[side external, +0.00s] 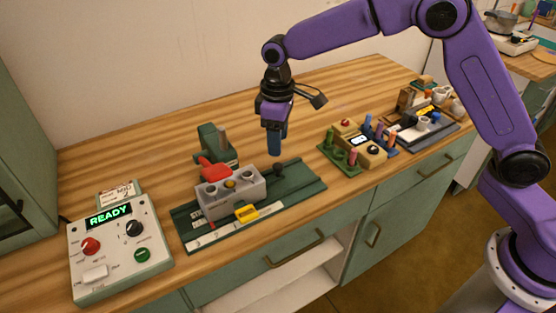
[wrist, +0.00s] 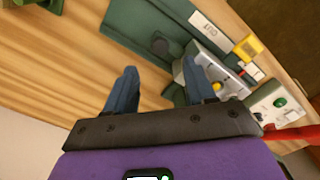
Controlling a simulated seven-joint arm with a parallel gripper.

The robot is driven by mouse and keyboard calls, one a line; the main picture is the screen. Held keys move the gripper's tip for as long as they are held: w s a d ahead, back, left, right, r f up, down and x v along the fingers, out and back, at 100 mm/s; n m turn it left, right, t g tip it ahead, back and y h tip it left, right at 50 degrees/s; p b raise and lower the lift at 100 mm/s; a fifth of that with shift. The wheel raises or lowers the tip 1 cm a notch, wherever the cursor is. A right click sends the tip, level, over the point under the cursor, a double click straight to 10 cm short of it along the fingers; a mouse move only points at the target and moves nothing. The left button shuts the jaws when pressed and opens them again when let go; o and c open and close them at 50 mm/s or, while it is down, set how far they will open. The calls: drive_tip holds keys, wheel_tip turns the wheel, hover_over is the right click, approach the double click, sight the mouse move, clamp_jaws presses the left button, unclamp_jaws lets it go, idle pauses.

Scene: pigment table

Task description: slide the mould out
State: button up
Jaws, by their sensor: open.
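The mould (side external: 236,201) looks like a grey block with round openings and a yellow dot on top. It sits on a dark green base plate (side external: 302,187), towards its left end. A red lever (side external: 213,171) lies at its back, beside a green upright bracket (side external: 208,142). My gripper (side external: 274,153) is open and empty above the right part of the plate, near a dark knob (side external: 279,170). In the wrist view the knob (wrist: 160,46) shows beyond the two blue fingers, apart from them. The mould (wrist: 229,82) is partly hidden there by the right finger.
A yellow tag (side external: 247,213) sits at the mould's front. A control box (side external: 120,250) with a lit READY display stands at the left. A green peg block (side external: 340,158) and a wooden block with a small display (side external: 366,145) stand right.

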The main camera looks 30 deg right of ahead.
sight(278, 165)
wheel_tip(278, 165, down, 8)
drive_tip(key=shift+r, duration=0.25)
clamp_jaws()
drive_tip(key=d, duration=1.3)
drive_tip(key=shift+d, duration=0.1)
